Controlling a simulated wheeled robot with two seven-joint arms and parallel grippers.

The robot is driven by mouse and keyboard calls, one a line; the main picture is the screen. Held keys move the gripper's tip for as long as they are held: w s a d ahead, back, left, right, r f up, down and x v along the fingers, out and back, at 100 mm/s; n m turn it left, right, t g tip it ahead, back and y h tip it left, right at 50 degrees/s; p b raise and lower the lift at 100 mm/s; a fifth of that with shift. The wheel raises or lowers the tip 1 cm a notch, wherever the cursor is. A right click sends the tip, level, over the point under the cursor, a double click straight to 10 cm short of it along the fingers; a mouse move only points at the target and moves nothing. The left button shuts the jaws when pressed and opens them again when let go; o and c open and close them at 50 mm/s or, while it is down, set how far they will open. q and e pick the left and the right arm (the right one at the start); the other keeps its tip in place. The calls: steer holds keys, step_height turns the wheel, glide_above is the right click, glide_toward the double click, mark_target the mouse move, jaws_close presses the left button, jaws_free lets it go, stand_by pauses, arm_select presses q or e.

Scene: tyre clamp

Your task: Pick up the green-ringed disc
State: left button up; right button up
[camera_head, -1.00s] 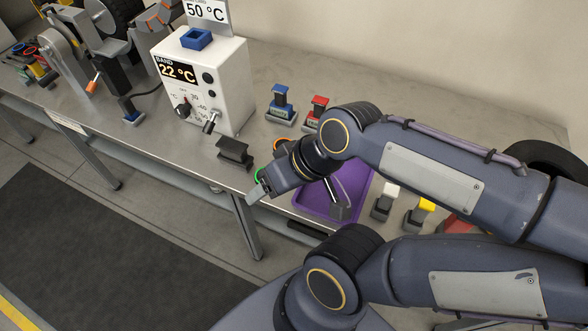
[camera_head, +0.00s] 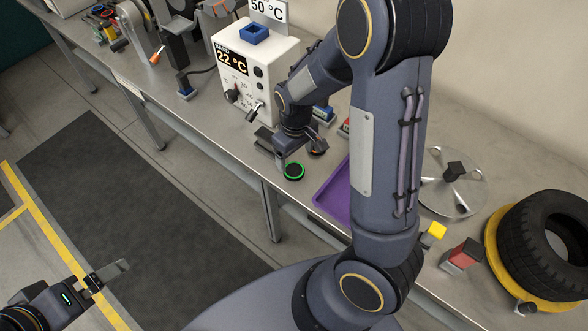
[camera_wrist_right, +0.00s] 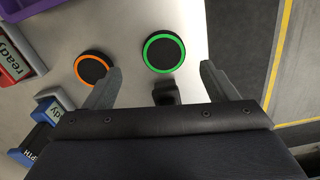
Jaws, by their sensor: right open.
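The green-ringed disc (camera_head: 293,171) is black with a bright green ring and lies flat near the bench's front edge. In the right wrist view the disc (camera_wrist_right: 164,52) lies beyond and between the open fingertips, with no finger touching it. My right gripper (camera_head: 301,150) is open and empty, just behind the disc in the head view; its two fingers also show in the wrist view (camera_wrist_right: 160,82). My left gripper (camera_head: 108,274) is at the lower left over the floor, far from the bench; its jaw state is unclear.
An orange-ringed disc (camera_wrist_right: 92,68) lies left of the green one in the wrist view. A small black block (camera_wrist_right: 166,93) is between the fingers. A purple tray (camera_head: 334,193), the white heater box (camera_head: 250,75), and a tyre (camera_head: 548,240) stand on the bench.

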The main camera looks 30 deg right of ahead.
mark_target(294, 170)
steer(key=f, duration=0.5)
steer(key=shift+a+f+p, duration=0.25)
steer(key=shift+p, duration=0.05)
steer(key=c, duration=1.1)
steer(key=shift+o, duration=0.2)
steer(key=shift+r, duration=0.2)
